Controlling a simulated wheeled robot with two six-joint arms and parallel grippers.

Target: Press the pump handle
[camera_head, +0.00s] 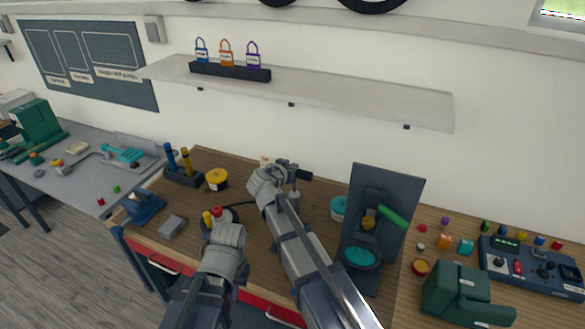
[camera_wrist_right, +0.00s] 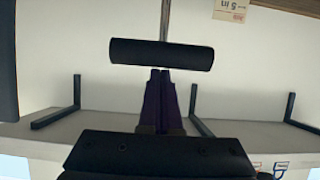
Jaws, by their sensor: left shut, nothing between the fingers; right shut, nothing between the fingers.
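The pump handle is a black crossbar (camera_wrist_right: 160,54) on a thin rod in the right wrist view. In the head view its black end (camera_head: 304,175) shows beside my right gripper (camera_head: 287,172). In the wrist view my right gripper (camera_wrist_right: 160,76) is shut, its dark fingertips at the middle of the bar; I cannot tell whether they touch it. Most of the pump below the handle is hidden behind my right arm in the head view. My left gripper (camera_head: 216,216) is shut and empty, low over the workbench (camera_head: 190,238), beside small red and yellow parts.
A yellow tape roll (camera_head: 217,180) and a dark holder (camera_head: 183,178) with blue and yellow tools stand at the bench's back left. A dark upright panel (camera_head: 405,190) with a green handle stands right of my right arm. A wall shelf (camera_head: 340,98) with padlocks hangs above.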

